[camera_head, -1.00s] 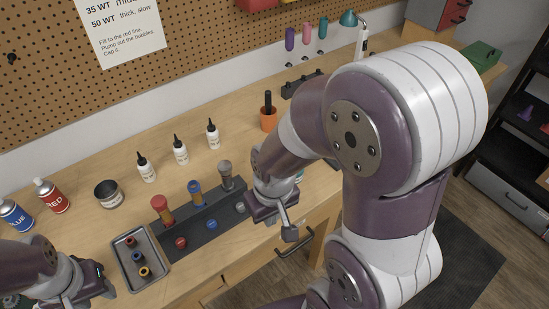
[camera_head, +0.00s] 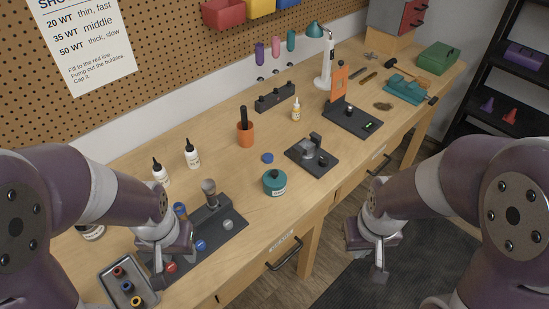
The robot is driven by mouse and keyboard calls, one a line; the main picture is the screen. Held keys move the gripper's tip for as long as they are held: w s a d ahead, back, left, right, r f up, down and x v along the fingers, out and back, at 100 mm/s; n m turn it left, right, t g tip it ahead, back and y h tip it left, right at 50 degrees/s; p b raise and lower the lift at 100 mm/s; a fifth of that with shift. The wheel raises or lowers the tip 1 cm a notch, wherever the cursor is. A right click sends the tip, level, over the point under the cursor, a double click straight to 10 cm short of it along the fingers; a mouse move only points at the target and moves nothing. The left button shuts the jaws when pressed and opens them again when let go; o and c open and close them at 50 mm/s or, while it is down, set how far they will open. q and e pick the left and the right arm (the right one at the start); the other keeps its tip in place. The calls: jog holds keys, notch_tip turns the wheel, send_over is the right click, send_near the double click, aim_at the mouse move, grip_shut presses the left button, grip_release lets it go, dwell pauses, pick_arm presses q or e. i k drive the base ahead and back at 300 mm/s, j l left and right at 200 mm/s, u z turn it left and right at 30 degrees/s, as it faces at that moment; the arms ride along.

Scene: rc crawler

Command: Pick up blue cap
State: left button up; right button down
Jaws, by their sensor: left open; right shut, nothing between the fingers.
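A small blue cap (camera_head: 200,246) sits in the front row of a dark stand (camera_head: 236,232), between a red cap (camera_head: 171,266) and a grey cap (camera_head: 227,224). My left gripper (camera_head: 172,256) is open over the left part of the stand, close to the red cap and left of the blue cap. I cannot tell whether it touches anything. Behind the caps stand a blue shock body (camera_head: 181,211) and a grey one (camera_head: 209,193); my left arm hides the red one. My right gripper (camera_head: 380,272) is shut and empty, off the table's front edge.
A metal tray (camera_head: 109,290) with coloured rings is left of the stand. A teal jar (camera_head: 274,182), a loose blue disc (camera_head: 267,157) and an orange cup (camera_head: 245,133) stand right of it. White bottles (camera_head: 192,153) are behind. The front right tabletop is mostly clear.

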aim_at(268, 158)
jog(key=u, duration=0.9)
jog(key=i+l, duration=0.15)
jog(key=l, duration=0.25)
jog(key=i+l, duration=0.1)
jog(key=l, duration=0.3)
jog(key=i+l, duration=0.15)
jog(key=l, duration=0.2)
jog(key=i+l+z, duration=0.1)
jog(key=l, duration=0.3)
